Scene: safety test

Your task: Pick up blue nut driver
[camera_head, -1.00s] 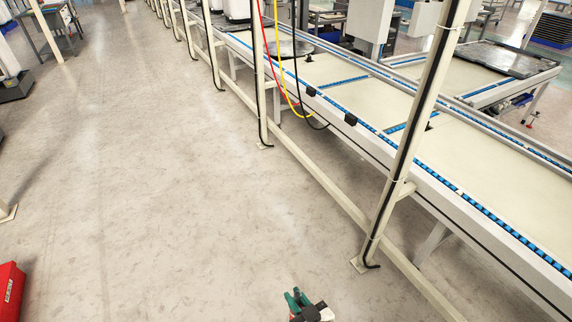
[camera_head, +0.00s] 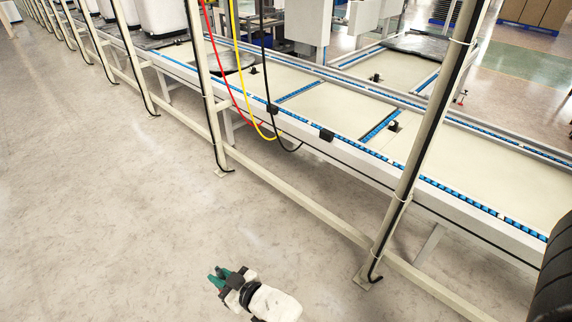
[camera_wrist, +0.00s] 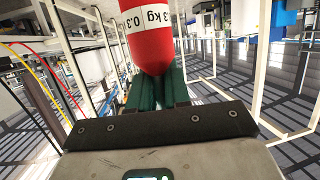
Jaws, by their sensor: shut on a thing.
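My gripper (camera_head: 220,277) shows at the bottom of the head view, low over the bare floor, with its green fingers pointing up-left. In the wrist view the green fingers (camera_wrist: 155,92) are closed at the lower end of a red cylinder (camera_wrist: 150,45). The red cylinder has a rounded end and a white label reading 0.3 kg. Its far end is cut off by the top of the picture. The red cylinder cannot be made out in the head view. I see no blue nut driver in either view.
A long conveyor (camera_head: 345,152) with blue roller edges runs along the right. Pale posts (camera_head: 425,145) and a low rail (camera_head: 300,205) stand before it. Red, yellow and black cables hang near one post. The floor (camera_head: 90,200) at the left is clear.

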